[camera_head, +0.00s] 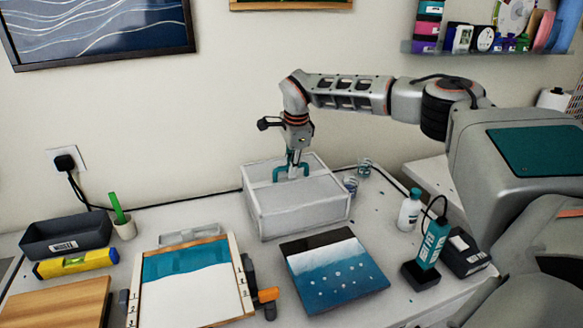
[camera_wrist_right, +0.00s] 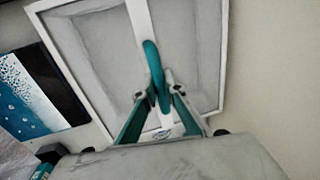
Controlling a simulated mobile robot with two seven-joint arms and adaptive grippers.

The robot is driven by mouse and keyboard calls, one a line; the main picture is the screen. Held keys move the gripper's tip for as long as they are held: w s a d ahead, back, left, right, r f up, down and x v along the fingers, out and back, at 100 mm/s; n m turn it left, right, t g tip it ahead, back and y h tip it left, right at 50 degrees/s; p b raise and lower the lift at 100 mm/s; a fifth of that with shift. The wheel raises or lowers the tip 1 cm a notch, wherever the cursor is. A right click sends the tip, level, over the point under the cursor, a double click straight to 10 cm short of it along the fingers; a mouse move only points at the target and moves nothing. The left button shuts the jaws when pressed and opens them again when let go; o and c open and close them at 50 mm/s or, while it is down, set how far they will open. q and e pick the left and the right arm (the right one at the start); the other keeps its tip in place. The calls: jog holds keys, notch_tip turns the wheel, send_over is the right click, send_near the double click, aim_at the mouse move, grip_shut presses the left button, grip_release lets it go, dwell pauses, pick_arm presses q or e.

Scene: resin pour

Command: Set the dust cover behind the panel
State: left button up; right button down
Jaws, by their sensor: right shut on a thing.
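The dust cover (camera_head: 298,210) is a pale box with a white frame and a teal handle (camera_head: 276,174) on top. My right gripper (camera_head: 292,168) comes down from above and is shut on that handle. The right wrist view also shows the cover (camera_wrist_right: 95,55) below the gripper (camera_wrist_right: 160,98). The cover is behind a panel painted black, white and blue (camera_head: 338,278). I cannot tell whether its base touches the table. Another panel, teal and white (camera_head: 190,295), lies between wooden rails at front left. My left gripper is not in view.
A white bottle (camera_head: 409,211), a teal device (camera_head: 432,243) and a black box (camera_head: 465,252) stand right of the cover. Small jars (camera_head: 351,184) are close to its right side. A grey bin (camera_head: 66,237) and yellow level (camera_head: 76,263) are at left. A wall is behind.

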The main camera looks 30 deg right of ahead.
jog(key=shift+f, duration=0.15)
jog(key=c, duration=2)
grip_release()
jog(key=shift+c, duration=0.2)
notch_tip(320, 180, up, 12)
jog(key=s, duration=0.2)
jog(key=shift+s+a, duration=0.15)
jog(key=shift+a, duration=0.15)
jog(key=shift+f, duration=0.15)
